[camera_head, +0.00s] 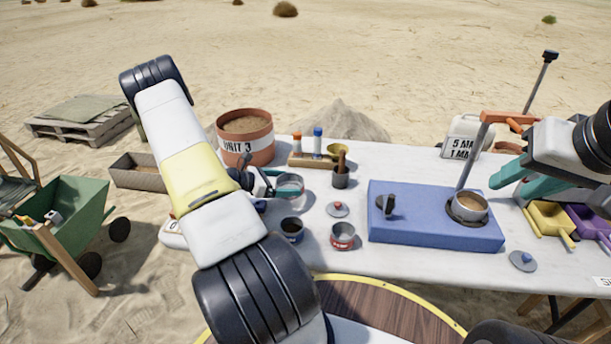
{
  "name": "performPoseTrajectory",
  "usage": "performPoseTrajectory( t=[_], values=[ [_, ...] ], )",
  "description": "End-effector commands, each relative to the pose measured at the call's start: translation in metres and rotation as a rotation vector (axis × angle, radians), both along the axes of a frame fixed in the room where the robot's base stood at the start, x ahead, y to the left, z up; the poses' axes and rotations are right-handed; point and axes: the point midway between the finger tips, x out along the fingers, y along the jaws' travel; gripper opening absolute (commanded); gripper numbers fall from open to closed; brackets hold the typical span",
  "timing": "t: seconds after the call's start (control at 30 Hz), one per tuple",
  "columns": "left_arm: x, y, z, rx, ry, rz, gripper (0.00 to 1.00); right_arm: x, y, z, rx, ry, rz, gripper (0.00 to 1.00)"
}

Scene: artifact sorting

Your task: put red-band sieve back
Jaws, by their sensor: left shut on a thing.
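A small grey metal cup with a red band (342,238), which looks like the red-band sieve, stands upright on the white table near its front edge. A grey lid with a red knob (338,209) lies behind it. A similar cup with a blue band (292,231) stands to its left. My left gripper (272,183) is behind these cups, shut on a round, clear-looking vessel (291,188); my forearm partly hides the grip. My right gripper (515,182) is open, with teal fingers apart, right of a metal bowl (469,206) on the blue case.
The blue case (415,227) fills the table's middle right. A lid with a blue knob (522,260) lies at the front right. Yellow (548,219) and purple scoops are at the right. A bottle rack (315,160) and terracotta pot (246,145) stand behind.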

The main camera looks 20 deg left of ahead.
Motion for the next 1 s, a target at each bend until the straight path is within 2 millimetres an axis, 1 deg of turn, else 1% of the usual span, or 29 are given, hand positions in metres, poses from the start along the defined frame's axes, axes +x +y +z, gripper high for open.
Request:
performPoseTrajectory(
  t=[0.13,0.23,0.6,0.63,0.67,0.87,0.97,1.0],
  values=[
    [-0.001,0.000,-0.021,-0.002,0.002,0.000,0.40,0.000,0.000,0.000,0.000,0.000,0.000,0.36],
    [0.000,0.000,-0.033,-0.001,0.001,0.001,0.40,0.000,0.000,0.000,0.000,0.000,0.000,0.36],
    [0.000,0.000,-0.037,0.000,0.000,0.000,0.40,0.000,0.000,0.000,0.000,0.000,0.000,0.36],
    [0.000,0.000,-0.037,0.000,0.000,0.000,0.96,0.000,0.000,0.000,0.000,0.000,0.000,0.36],
    [0.000,0.000,-0.037,0.001,0.001,0.000,1.00,0.000,0.000,0.000,0.000,0.000,0.000,0.36],
    [0.000,0.000,-0.036,0.000,0.000,0.000,1.00,0.000,0.000,0.000,0.000,0.000,0.000,0.36],
    [0.000,0.000,-0.033,0.001,-0.001,0.000,1.00,0.000,0.000,0.000,0.000,0.000,0.000,0.36],
    [-0.003,0.003,-0.032,0.001,0.001,0.001,1.00,0.000,0.000,0.000,0.000,0.000,0.000,0.36]
  ],
)
